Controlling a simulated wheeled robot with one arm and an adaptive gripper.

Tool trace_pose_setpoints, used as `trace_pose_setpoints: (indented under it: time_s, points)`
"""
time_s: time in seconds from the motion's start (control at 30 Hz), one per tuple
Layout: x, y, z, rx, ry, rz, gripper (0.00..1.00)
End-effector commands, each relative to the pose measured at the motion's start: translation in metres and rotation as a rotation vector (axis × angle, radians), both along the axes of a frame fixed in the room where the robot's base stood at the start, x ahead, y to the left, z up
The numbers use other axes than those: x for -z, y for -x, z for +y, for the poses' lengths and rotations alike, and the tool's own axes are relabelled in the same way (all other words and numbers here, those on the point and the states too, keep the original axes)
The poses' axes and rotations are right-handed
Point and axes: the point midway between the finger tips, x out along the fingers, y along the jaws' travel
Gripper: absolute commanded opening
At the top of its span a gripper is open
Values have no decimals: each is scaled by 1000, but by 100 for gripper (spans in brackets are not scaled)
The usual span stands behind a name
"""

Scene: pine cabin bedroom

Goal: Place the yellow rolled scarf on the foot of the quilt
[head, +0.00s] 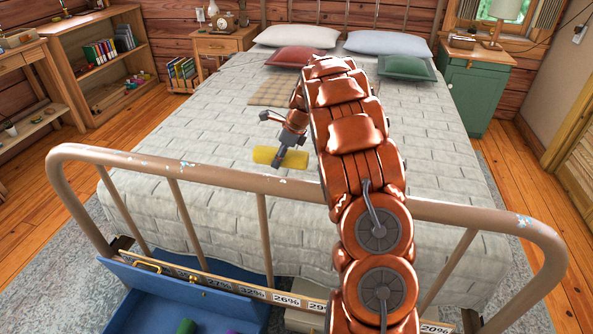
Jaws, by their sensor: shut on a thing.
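The yellow rolled scarf (264,155) is at the foot end of the pale grey quilt (215,205), left of my arm and just beyond the metal footboard. My gripper (280,158) is shut on the scarf, with its fingers over the roll near the middle. The roll lies roughly level, its length running left to right. I cannot tell whether its underside touches the quilt or hangs slightly above it. My copper-coloured arm reaches over the footboard and hides part of the quilt and the bed's middle.
The metal footboard (175,166) rises in front of the bed. A checked cloth (268,92) lies farther up the quilt, with red (293,57) and green (406,68) cushions near the pillows. An open blue chest (185,305) stands before the footboard. The quilt left of the scarf is clear.

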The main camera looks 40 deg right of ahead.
Motion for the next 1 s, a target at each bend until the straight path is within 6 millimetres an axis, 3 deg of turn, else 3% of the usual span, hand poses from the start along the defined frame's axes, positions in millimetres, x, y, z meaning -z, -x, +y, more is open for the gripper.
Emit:
trace_pose_setpoints:
  time_s: [0.17,0.7,1.0]
  points:
    - [4,11,-19,6,1,-1,22]
    - [14,72,-111,2,2,-2,22]
    - [16,83,-128,0,-1,1,22]
